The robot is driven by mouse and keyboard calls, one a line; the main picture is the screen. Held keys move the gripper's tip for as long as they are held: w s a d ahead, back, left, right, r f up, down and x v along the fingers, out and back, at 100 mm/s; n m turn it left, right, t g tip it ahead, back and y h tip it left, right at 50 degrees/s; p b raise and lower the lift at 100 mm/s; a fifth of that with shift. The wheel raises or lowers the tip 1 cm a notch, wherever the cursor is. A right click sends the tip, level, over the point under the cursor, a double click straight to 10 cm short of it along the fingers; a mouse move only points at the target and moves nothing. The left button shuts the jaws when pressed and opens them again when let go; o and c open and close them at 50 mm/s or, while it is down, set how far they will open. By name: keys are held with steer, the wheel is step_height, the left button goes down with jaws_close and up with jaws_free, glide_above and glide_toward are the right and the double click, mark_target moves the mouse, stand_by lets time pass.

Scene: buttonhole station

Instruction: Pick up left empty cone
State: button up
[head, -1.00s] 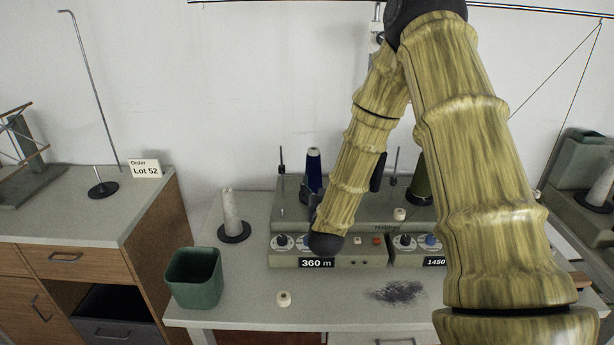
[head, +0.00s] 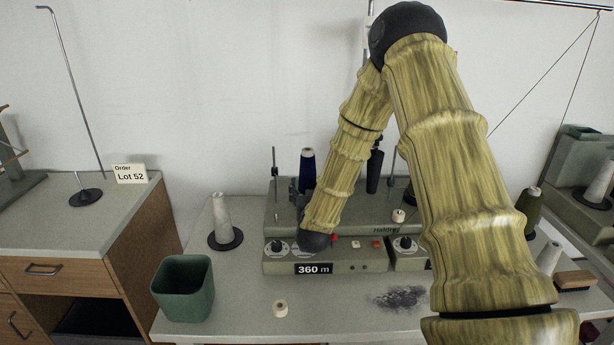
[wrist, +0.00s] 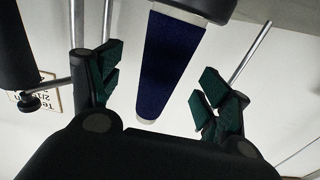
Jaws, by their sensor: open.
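A bare grey-white cone (head: 222,218) stands upright on a black disc at the left of the table, left of the winding machine. A dark blue cone (head: 307,170) stands at the machine's left position. In the wrist view the blue cone (wrist: 168,65) shows between the green-padded fingers of my gripper (wrist: 160,68), with clear space on both sides. My gripper is open and holds nothing. In the head view my forearm and wrist hide most of the gripper, close to the machine's left side.
A green bin (head: 183,290) and a small white spool (head: 280,309) are at the table's front left. The winding machine (head: 375,262) fills the middle, its display reading 360 m. A pale cone (head: 548,257) and a brush (head: 574,281) lie right. A wooden cabinet (head: 90,265) stands left.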

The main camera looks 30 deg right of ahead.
mark_target(308, 181)
steer(key=shift+a+p+x, duration=0.2)
steer(key=shift+p+x, duration=0.65)
steer(key=shift+x, duration=1.9)
steer(key=shift+w+r, duration=0.1)
steer(key=c, duration=1.1)
